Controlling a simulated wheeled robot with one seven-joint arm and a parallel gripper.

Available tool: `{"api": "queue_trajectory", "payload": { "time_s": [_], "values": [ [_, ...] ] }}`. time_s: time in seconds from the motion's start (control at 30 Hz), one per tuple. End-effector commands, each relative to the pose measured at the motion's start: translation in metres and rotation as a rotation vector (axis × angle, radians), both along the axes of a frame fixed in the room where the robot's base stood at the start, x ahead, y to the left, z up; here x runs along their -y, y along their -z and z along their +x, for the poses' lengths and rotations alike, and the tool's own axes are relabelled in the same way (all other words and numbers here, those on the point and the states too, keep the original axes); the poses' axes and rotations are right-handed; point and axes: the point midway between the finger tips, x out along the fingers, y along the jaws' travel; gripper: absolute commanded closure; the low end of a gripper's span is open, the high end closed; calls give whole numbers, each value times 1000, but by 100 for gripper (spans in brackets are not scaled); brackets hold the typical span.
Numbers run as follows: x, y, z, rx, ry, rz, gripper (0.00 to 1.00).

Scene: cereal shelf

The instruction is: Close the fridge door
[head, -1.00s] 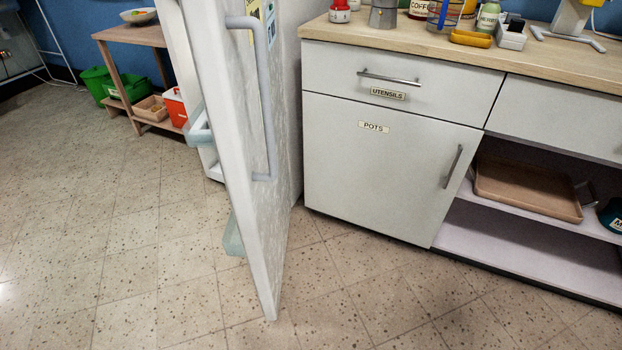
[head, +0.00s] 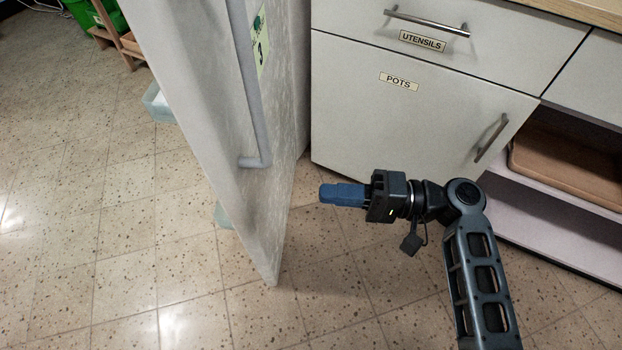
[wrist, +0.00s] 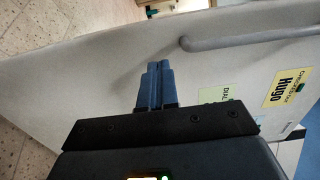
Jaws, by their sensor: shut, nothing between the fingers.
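The fridge door (head: 215,135) stands wide open, seen almost edge-on in the head view, with its outer face turned to the right. Its long grey handle (head: 252,110) runs down that face. In the wrist view the door's outer face (wrist: 90,75) fills most of the picture, and the handle (wrist: 240,38) crosses the upper right. My gripper (head: 325,194) is shut and empty, to the right of the door, with its blue fingers pointing left at the outer face. The blue fingers (wrist: 154,70) also show in the wrist view.
A cabinet with a utensils drawer (head: 440,55) and a pots door (head: 410,115) stands behind my gripper. An open shelf with a brown tray (head: 570,165) is at the right.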

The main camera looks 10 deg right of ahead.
Motion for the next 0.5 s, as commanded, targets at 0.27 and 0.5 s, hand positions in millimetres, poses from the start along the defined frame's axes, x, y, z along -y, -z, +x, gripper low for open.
{"api": "queue_trajectory", "payload": {
  "time_s": [0.27,0.5],
  "values": [
    [-51,1,13,1,-3,-1,100],
    [-94,1,26,1,-1,-2,100]
  ]
}}
